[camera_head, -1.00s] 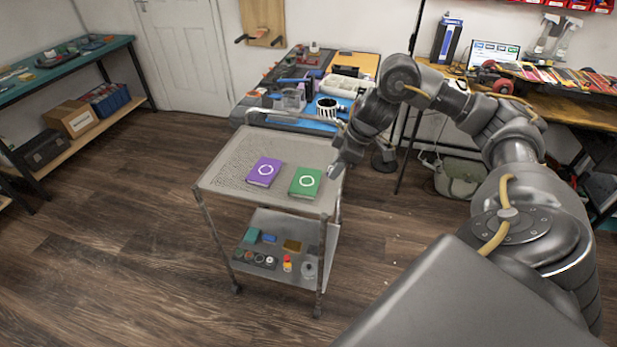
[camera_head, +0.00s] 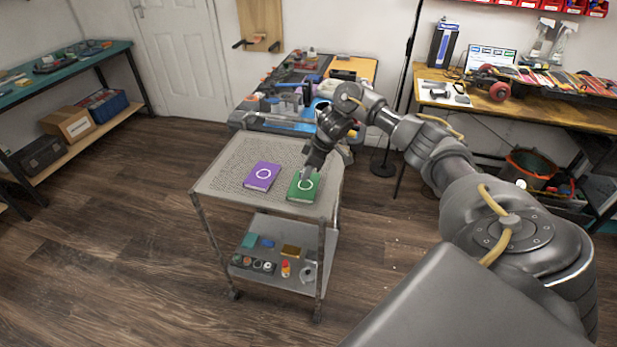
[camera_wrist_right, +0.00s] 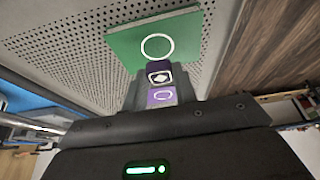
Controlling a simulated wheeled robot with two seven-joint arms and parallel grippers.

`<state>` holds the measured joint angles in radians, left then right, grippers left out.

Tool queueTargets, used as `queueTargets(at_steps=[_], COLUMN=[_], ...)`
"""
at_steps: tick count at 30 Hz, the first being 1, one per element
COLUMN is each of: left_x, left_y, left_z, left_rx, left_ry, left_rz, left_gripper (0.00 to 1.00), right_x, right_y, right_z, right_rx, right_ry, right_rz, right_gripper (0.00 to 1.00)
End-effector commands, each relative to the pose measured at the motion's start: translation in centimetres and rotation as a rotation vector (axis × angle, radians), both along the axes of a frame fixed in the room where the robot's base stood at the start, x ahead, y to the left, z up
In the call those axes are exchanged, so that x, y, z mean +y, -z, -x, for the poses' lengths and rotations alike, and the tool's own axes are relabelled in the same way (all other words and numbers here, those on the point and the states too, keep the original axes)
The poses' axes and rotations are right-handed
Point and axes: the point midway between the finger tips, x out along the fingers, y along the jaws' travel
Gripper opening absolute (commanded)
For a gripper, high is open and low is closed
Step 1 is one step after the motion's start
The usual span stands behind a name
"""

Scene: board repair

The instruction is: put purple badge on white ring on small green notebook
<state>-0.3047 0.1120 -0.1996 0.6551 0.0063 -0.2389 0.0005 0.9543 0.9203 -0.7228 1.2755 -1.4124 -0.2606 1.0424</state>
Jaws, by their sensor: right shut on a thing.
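The small green notebook (camera_head: 299,194) lies on the cart top, with a white ring on its cover. It also shows in the right wrist view (camera_wrist_right: 122,42), where the white ring (camera_wrist_right: 171,46) is unobstructed. My right gripper (camera_head: 306,173) is over the far part of the green notebook. In the wrist view it is shut on the small purple badge (camera_wrist_right: 160,68), which has a white mark and sits just below the ring in the picture. Whether the badge touches the notebook, I cannot tell. The left gripper is out of view.
A purple notebook (camera_head: 261,184) with its own white ring lies left of the green one on the perforated cart top (camera_head: 232,163). The cart's lower shelf (camera_head: 262,281) holds several small items. A cluttered workbench (camera_head: 345,63) stands behind.

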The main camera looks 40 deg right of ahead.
Motion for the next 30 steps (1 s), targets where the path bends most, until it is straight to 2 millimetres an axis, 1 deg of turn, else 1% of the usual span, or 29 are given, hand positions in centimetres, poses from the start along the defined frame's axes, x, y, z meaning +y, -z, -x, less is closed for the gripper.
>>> queueTargets(at_steps=[3,6,17,18,22,23,30], left_x=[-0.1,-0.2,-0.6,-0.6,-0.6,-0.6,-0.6], left_y=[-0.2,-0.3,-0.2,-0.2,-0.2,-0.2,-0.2], left_z=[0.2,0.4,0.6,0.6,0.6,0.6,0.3], left_rx=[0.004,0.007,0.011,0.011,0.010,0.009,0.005], left_ry=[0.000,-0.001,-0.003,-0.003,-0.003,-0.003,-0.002], left_rz=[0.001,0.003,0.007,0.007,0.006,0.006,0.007], left_gripper=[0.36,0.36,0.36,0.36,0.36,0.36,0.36], right_x=[0.0,0.0,0.0,0.0,0.0,0.0,0.0], right_y=[1.8,2.9,3.3,3.3,3.3,3.3,3.2], right_z=[0.1,0.1,0.1,0.0,0.0,0.0,0.0], right_rx=[0.004,0.002,0.000,0.000,0.000,0.000,0.000], right_ry=[0.002,0.001,0.001,0.001,0.001,0.001,0.000], right_rz=[-0.001,0.000,0.000,0.000,0.000,0.000,0.000], right_gripper=[0.07,0.07,0.07,0.30,0.47,0.49,0.49])
